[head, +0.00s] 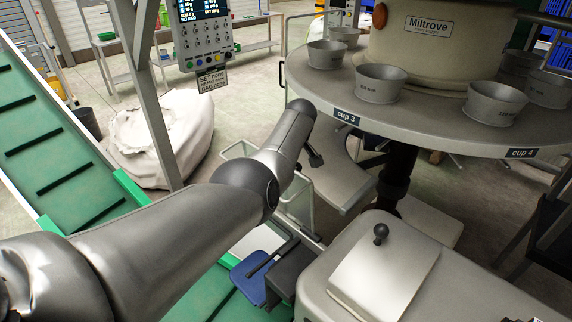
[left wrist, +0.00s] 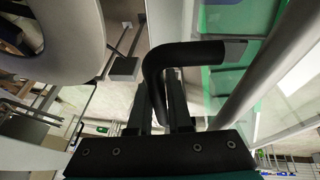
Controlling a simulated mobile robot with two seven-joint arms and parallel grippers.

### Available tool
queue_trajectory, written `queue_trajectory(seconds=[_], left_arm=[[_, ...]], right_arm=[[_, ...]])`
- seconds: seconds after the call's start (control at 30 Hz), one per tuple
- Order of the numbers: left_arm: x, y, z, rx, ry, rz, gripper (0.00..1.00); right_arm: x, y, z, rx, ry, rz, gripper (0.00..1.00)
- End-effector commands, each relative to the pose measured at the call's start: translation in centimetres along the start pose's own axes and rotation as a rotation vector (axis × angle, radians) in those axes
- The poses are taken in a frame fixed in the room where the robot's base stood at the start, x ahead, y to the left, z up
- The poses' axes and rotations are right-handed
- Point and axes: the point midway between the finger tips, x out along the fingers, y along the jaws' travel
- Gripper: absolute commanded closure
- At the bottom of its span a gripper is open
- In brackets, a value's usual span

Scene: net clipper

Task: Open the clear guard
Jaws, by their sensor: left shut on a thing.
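The clear guard (head: 297,208) shows in the head view as a see-through panel with pale edges, partly hidden behind my left arm. In the left wrist view a clear, green-tinted panel (left wrist: 226,88) stands to the right of a bent black handle (left wrist: 185,52). My left gripper (left wrist: 167,105) has its two dark fingers around the lower leg of this handle and is shut on it. In the head view my left forearm reaches up and away toward the guard; its fingers are hidden there. My right gripper is not in view.
A round table (head: 440,120) with several metal cups stands at the right. A green cleated conveyor (head: 45,150) runs along the left. A white sack (head: 160,135) and a control panel (head: 203,30) are behind. A machine cover with a black knob (head: 380,232) is at lower right.

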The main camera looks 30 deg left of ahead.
Motion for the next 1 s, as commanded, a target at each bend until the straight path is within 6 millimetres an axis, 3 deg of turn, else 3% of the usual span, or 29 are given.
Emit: queue_trajectory(seconds=[0.37, 0.4, 0.5, 0.83, 1.0], left_arm=[[0.4, -0.4, 0.4, 0.005, -0.009, -0.014, 1.00], [0.4, -0.4, 0.4, 0.004, -0.009, -0.014, 0.80], [0.3, -0.4, 0.4, 0.004, -0.008, -0.013, 0.70], [-0.1, -0.2, 0.1, 0.002, -0.003, -0.007, 0.70], [-1.3, -0.1, 0.0, 0.002, -0.002, -0.006, 0.70]], right_arm=[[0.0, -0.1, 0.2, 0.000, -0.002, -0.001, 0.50], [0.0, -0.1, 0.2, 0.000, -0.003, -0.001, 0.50], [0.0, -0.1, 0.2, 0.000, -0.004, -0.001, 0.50], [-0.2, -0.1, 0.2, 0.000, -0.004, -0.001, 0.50], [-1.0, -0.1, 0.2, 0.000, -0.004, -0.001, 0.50]])
